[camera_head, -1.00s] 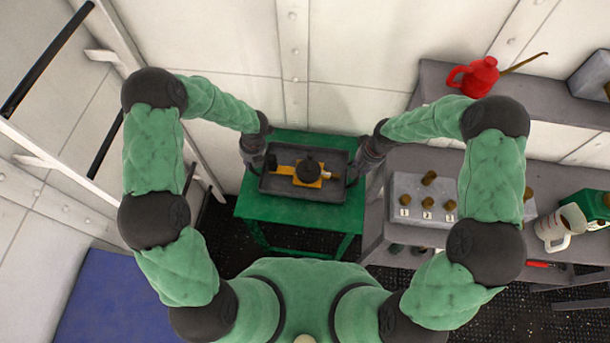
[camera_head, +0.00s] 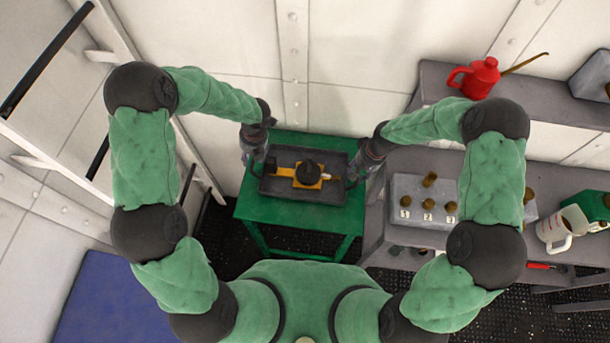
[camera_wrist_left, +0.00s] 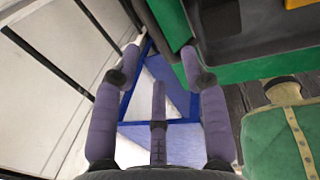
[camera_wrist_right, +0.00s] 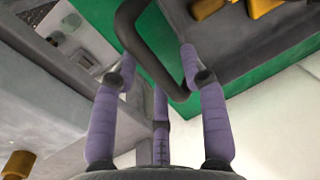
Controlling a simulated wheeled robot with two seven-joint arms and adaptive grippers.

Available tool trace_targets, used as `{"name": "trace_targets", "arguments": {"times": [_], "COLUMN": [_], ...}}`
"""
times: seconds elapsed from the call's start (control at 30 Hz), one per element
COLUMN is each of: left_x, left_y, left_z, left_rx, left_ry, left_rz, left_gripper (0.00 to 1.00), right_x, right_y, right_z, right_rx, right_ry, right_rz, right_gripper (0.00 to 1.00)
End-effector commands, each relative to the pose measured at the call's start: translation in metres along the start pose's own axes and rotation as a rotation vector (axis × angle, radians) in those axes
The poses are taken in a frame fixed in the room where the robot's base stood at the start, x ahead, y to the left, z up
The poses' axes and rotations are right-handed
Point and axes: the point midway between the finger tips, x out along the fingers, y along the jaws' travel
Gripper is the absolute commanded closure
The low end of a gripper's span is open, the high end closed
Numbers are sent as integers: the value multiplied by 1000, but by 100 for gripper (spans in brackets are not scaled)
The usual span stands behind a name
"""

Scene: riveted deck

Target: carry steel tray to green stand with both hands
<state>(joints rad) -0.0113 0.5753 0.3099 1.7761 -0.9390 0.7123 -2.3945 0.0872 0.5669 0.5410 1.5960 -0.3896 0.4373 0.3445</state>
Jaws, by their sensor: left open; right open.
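The dark steel tray (camera_head: 322,196) rests on the green stand (camera_head: 285,215) and carries a yellow piece with a black round part (camera_head: 308,172). My left gripper (camera_head: 255,158) is open and empty at the tray's left end. In the left wrist view its fingers (camera_wrist_left: 159,58) are spread, with the tray (camera_wrist_left: 240,40) to their right. My right gripper (camera_head: 355,172) is open at the tray's right end. In the right wrist view the tray's dark handle (camera_wrist_right: 135,50) passes between its spread fingers (camera_wrist_right: 160,62); I cannot tell whether they touch.
A grey bench (camera_head: 400,168) stands close on the right, with a grey block (camera_head: 415,190) holding brass pieces and a white jug (camera_head: 560,230). A red oil can (camera_head: 477,78) stands on the shelf behind. White rails and wall are at left. A blue mat (camera_head: 100,300) lies at lower left.

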Motion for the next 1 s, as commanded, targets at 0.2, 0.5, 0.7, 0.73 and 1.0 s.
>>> {"name": "trace_targets", "arguments": {"times": [0.2, 0.5, 0.7, 0.73, 1.0], "left_x": [-40, -60, -61, -61, -61], "left_y": [0, 0, 0, 0, 0], "left_z": [1, 0, 0, 0, 0], "left_rx": [-1, 0, 0, 0, 0], "left_ry": [-2, 1, 1, 1, 1], "left_rz": [0, 0, 0, 0, 0], "left_gripper": [56, 56, 56, 56, 56], "right_x": [0, -3, -29, -34, -87], "right_y": [0, 0, 0, 0, 0], "right_z": [0, 0, -1, -1, -1], "right_rx": [0, 0, 1, 1, 0], "right_ry": [0, 1, 4, 3, 3], "right_rz": [0, 0, 0, 0, 0], "right_gripper": [56, 56, 56, 56, 56]}}
